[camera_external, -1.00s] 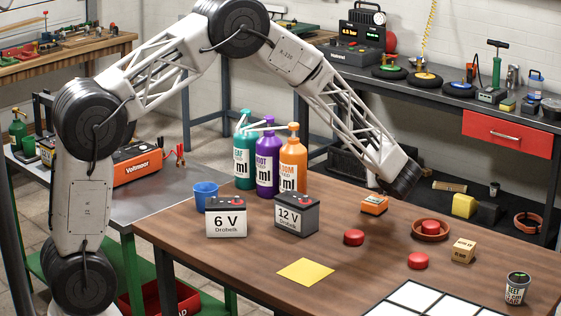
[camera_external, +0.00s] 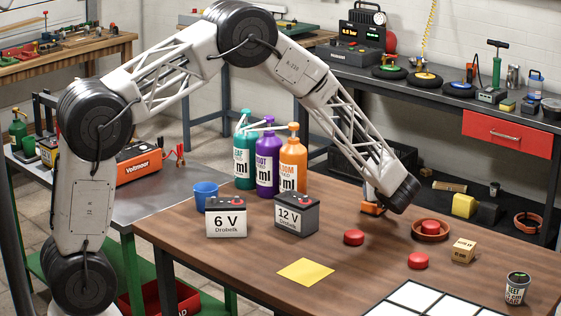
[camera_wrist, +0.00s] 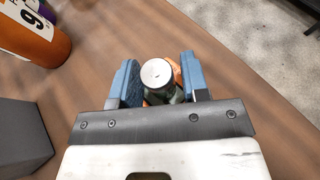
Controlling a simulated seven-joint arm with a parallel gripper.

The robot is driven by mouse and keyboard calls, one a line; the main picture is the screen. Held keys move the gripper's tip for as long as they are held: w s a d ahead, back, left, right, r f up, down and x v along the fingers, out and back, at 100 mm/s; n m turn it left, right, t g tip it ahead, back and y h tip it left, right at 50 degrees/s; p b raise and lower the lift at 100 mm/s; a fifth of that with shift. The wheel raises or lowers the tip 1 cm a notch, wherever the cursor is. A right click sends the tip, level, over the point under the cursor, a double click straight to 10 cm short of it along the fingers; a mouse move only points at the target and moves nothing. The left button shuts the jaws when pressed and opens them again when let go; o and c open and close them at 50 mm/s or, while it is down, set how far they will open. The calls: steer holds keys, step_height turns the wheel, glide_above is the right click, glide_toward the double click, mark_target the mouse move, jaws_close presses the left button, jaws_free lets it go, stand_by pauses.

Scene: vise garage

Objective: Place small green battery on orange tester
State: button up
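The small green battery (camera_wrist: 158,76), a dark green cylinder with a silver top, stands upright between the blue fingers of my gripper (camera_wrist: 160,80) in the wrist view. The orange tester (camera_external: 371,209) lies on the wooden table under my gripper in the external view, partly covered by my wrist. Bits of orange show behind and beside the battery in the wrist view, so the battery is over the tester. I cannot tell whether its bottom touches the tester. The battery is hidden in the external view.
A 12 V battery (camera_external: 297,215), a 6 V battery (camera_external: 226,218) and an orange bottle (camera_external: 292,160) stand to the left. A red disc (camera_external: 354,238) lies in front, and a round brown tray (camera_external: 431,236) holding a red piece is at right. A yellow sheet (camera_external: 306,272) lies flat.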

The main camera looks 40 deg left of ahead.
steer(key=shift+o, duration=0.7)
steer(key=shift+r, duration=0.1)
steer(key=shift+r, duration=0.1)
steer(key=v, duration=1.2)
steer(key=s+a+r+n+g+h, duration=0.3)
steer(key=s+a+r+n+g, duration=0.3)
steer(key=s+a+r+n, duration=1)
steer(key=s+a+r+n+h, duration=0.2)
steer(key=s+n, duration=0.1)
steer(key=s, duration=0.9)
steer(key=s+a+r+n+h, duration=0.2)
steer(key=s+a+n+h, duration=0.1)
steer(key=s, duration=0.9)
steer(key=s+a+r+n+h, duration=0.2)
steer(key=s+n+h, duration=0.1)
steer(key=s, duration=0.9)
steer(key=shift+a+t, duration=0.25)
steer(key=shift+t, duration=0.15)
